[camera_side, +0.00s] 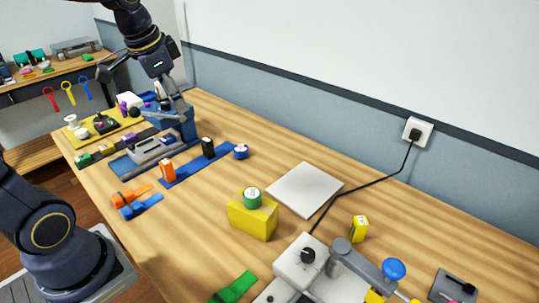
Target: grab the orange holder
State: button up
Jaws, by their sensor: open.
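An orange upright block-like holder (167,171) stands at the near left end of a flat blue strip (190,168). A similar black block (208,147) stands farther along the same strip. My gripper (170,98) is open at the upper left, behind and above the orange holder and well apart from it. It is near a blue-and-grey bench device (180,126). Its fingertips are small and partly lost against the clutter there.
A black cable crosses the table. The wall (250,80) borders the back.

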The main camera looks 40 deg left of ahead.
jog(key=w+a+f+n+g, duration=0.1)
jog(key=w+a+f+g, duration=0.1)
jog(key=a+f, duration=0.55)
jog(key=n+g+h, duration=0.1)
jog(key=n+g, duration=0.1)
send_over(168, 170)
jog(key=a, duration=0.2)
notch_tip(168, 170, down, 6)
jog(key=f, duration=0.9)
jog(key=shift+w+d+f, duration=0.15)
jog(key=shift+w+f, duration=0.1)
jog(key=shift+f, duration=0.1)
jog(key=shift+d+f, duration=0.1)
jog(key=shift+f, duration=2.95)
grip_shut()
